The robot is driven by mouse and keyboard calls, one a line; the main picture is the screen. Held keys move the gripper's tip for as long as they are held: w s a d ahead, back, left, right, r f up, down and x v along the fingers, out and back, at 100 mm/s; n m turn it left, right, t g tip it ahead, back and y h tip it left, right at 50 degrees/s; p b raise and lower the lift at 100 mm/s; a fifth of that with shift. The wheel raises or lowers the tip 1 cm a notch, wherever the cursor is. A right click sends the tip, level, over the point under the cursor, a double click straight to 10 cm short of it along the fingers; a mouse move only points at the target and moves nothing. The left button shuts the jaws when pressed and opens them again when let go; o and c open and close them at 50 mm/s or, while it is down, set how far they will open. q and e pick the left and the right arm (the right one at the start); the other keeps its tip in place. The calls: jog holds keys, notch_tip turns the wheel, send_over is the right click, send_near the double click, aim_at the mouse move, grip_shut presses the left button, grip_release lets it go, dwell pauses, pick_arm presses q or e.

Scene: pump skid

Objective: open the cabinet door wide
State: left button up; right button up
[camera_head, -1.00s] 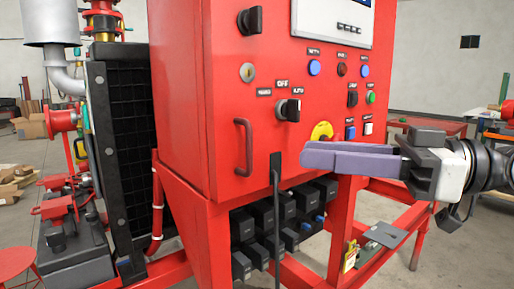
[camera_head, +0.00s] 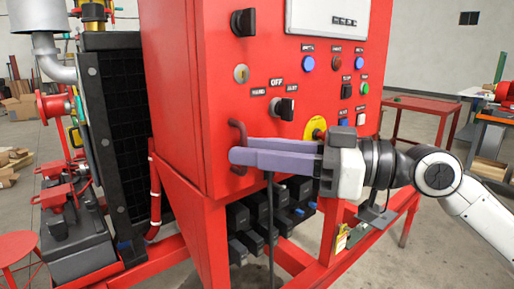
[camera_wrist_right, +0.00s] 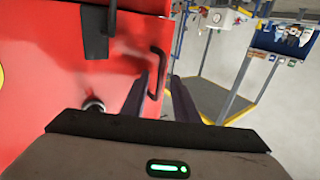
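The red cabinet door (camera_head: 225,95) faces me in the head view and looks closed. Its dark red bar handle (camera_head: 238,128) is upright near the door's lower left edge, with its middle hidden behind my fingers. My right gripper (camera_head: 240,149) reaches in from the right, with its purple fingertips at the handle. In the right wrist view the handle (camera_wrist_right: 158,60) shows between the two separated fingers of this gripper (camera_wrist_right: 160,75). I cannot tell whether a finger touches it. My left gripper is not in view.
Knobs and buttons, including a black rotary switch (camera_head: 284,108), stick out of the door near my gripper. A black finned radiator (camera_head: 120,130) stands left of the cabinet. Black boxes (camera_head: 255,225) sit below it. A red table (camera_head: 425,106) stands behind at right.

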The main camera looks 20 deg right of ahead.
grip_shut()
dwell(1.4)
